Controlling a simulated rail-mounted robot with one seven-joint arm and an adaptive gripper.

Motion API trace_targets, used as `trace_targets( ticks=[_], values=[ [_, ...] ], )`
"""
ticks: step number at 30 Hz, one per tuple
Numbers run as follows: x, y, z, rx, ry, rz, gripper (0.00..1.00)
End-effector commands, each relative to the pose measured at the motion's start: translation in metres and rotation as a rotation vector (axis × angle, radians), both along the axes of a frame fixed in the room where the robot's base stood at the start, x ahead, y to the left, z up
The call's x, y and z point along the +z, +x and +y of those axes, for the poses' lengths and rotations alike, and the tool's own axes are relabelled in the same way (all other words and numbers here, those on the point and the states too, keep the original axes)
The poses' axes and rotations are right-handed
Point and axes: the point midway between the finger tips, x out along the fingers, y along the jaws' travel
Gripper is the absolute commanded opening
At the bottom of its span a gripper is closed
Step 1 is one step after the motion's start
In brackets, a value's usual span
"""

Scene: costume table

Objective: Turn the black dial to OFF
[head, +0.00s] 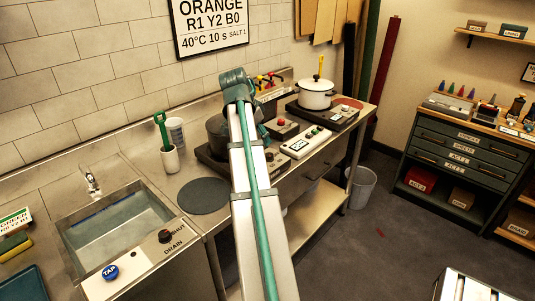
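My arm reaches from the bottom centre up over the counter and bends down near a dark pot (216,128) on the left hotplate (209,158). My gripper is not visible; the arm hides that spot. I cannot make out a dial marked OFF. The right hotplate (338,119) carries a white pot (316,94) with a yellow handle sticking up. Any dial on the left hotplate's front is hidden or too small to tell.
A box with a red button (282,124) and a white control panel (299,145) lie between the hotplates. A dark round mat (203,196) lies left of my arm. The sink (116,229) and a blue TAP button (110,272) are at left. A bin (361,187) stands on the floor.

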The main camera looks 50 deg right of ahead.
Motion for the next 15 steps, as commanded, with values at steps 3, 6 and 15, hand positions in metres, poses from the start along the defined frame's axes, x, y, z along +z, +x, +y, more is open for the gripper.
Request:
trace_targets(
  ticks=[3, 6, 15],
  values=[
    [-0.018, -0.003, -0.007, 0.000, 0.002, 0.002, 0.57],
    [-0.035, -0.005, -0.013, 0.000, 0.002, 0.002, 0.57],
    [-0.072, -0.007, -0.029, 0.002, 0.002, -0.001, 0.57]
  ],
)
